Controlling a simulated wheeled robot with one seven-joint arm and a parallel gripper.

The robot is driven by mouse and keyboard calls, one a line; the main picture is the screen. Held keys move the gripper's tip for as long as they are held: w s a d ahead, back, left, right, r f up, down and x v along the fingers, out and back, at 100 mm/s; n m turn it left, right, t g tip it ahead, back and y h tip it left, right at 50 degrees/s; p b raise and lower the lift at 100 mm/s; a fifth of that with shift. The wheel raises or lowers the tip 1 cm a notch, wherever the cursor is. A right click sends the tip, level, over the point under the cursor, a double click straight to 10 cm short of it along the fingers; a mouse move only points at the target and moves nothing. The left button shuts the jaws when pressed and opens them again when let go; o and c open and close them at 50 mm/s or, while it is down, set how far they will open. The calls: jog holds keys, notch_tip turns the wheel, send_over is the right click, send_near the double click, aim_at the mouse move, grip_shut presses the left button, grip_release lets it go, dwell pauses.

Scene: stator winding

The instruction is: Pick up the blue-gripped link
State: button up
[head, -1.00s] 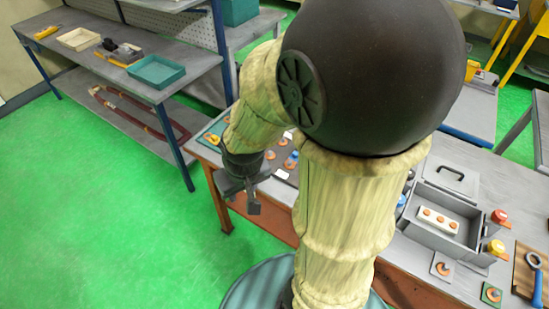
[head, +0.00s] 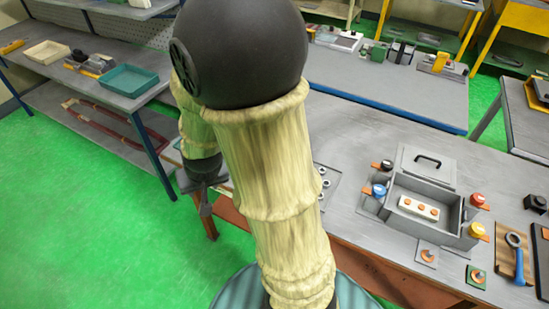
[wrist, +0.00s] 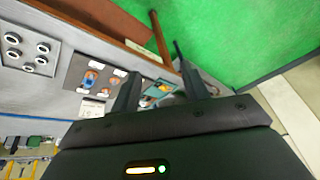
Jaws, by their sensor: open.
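A small piece with a blue part (wrist: 91,78) lies on a dark mat (wrist: 76,72) on the workbench, left of my fingers in the wrist view. It is too small to tell for sure whether it is the blue-gripped link. In the head view my arm hides that mat. A wrench-like tool with a blue handle (head: 519,265) lies at the bench's far right.
A grey box (head: 398,212) holds a white block with orange spots (head: 418,208); red, blue and orange knobs stand around it. A plate with round fittings (wrist: 27,50) lies beyond the mat. A shelf with a teal tray (head: 128,80) stands left. Green floor is clear between.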

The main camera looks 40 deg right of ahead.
jog(key=w+d+f+m+t+h+b, duration=0.1)
jog(key=w+d+f+m+h, duration=0.15)
jog(key=w+f, duration=0.35)
jog(key=d+f+m+h+b, duration=0.2)
jog(key=d+f+m+h, duration=0.2)
jog(key=d, duration=0.4)
jog(key=w+d+f+m+h+b, duration=0.1)
jog(key=d+f+m+h, duration=0.3)
jog(key=d, duration=0.5)
notch_tip(320, 180, down, 2)
jog(key=shift+d+f+h+b, duration=0.2)
jog(key=shift+h+b, duration=0.35)
jog(key=shift+h, duration=0.5)
jog(key=shift+w, duration=0.15)
jog(key=p+x, duration=0.3)
jog(key=x, duration=0.9)
jog(key=shift+p, duration=0.4)
jog(key=shift+f, duration=0.1)
